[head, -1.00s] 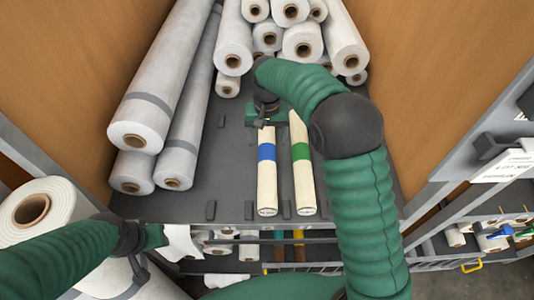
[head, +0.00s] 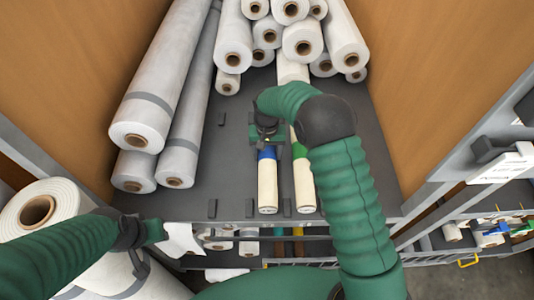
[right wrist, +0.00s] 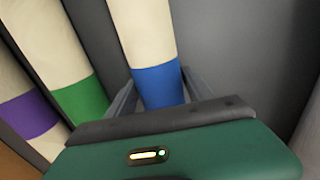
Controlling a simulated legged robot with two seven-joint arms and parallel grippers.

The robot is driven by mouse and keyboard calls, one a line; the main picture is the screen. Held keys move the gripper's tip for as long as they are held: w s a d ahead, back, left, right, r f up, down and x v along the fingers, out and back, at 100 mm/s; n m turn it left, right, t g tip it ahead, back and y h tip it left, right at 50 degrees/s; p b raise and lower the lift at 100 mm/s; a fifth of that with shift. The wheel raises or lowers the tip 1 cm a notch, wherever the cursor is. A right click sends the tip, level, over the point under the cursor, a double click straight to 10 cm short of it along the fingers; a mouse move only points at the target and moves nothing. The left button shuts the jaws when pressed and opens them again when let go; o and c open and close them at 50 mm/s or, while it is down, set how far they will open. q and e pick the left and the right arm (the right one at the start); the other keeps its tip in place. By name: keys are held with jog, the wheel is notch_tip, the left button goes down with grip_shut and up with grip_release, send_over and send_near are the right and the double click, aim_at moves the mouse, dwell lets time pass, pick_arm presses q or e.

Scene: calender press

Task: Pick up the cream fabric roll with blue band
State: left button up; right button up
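The cream fabric roll with the blue band (head: 267,187) lies lengthwise on the dark shelf, its near end toward the front edge. In the right wrist view its blue band (right wrist: 160,86) sits between the two grey fingers of my right gripper (right wrist: 158,95). The fingers are apart, one on each side of the roll, and a firm grip does not show. In the head view my right gripper (head: 267,143) is over the band and hides the roll's far part. My left gripper (head: 155,232) is at lower left beside a white sheet (head: 182,240); its fingers are unclear.
A cream roll with a green band (head: 304,187) lies close to the right; its green band (right wrist: 82,100) and a purple-banded roll (right wrist: 30,115) show in the right wrist view. Large white rolls (head: 160,90) lie at left, and more (head: 302,40) are stacked behind. Bare shelf (head: 225,170) is free between.

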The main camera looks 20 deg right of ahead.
grip_shut()
